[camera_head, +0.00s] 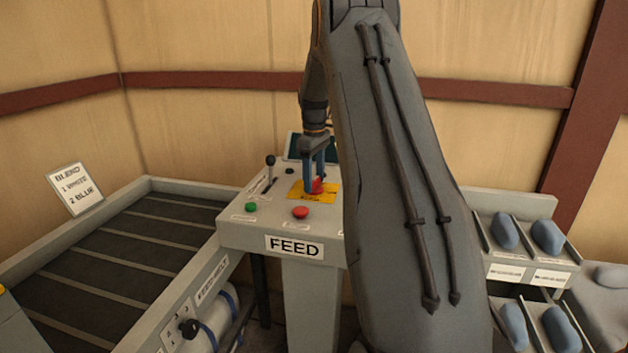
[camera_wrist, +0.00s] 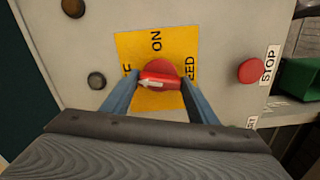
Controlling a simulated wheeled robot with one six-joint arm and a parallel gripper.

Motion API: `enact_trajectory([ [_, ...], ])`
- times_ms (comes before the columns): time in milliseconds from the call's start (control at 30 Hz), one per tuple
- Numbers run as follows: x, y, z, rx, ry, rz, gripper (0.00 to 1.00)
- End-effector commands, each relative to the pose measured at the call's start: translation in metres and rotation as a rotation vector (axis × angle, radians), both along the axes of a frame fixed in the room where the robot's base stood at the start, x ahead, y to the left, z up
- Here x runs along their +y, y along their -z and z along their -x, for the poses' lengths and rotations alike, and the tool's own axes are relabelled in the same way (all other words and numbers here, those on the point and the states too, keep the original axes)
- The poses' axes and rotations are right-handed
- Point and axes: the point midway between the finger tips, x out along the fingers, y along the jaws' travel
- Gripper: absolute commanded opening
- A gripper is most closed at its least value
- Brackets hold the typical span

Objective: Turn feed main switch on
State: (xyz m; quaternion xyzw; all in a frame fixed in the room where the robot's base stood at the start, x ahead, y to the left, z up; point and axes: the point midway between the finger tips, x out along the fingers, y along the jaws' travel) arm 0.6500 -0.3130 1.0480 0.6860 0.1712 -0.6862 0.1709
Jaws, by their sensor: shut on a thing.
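The feed main switch (camera_wrist: 160,76) is a red rotary knob on a yellow plate (camera_wrist: 128,45) marked ON, with other lettering partly hidden. In the wrist view its handle lies nearly crosswise to the ON mark, with a pale line along it. My gripper (camera_wrist: 158,84) reaches over the panel with its two blue fingers on either side of the handle, shut on it. In the head view the gripper (camera_head: 314,188) points down onto the red knob (camera_head: 318,186) on the console labelled FEED (camera_head: 240,234).
A red STOP button (camera_wrist: 252,70) and a green button (camera_head: 251,207) sit near the switch. A black-knobbed lever (camera_head: 270,160) stands at the console's left. A conveyor (camera_head: 130,245) lies left; bins with blue-grey pieces (camera_head: 505,231) are right. My arm hides the console's right side.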

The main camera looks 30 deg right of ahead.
Motion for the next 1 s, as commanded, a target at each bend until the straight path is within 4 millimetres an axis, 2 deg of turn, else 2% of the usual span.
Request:
enact_trajectory([
  [1000,-0.0006,-0.0008,-0.0004,-0.002,0.958,0.0,0.31],
])
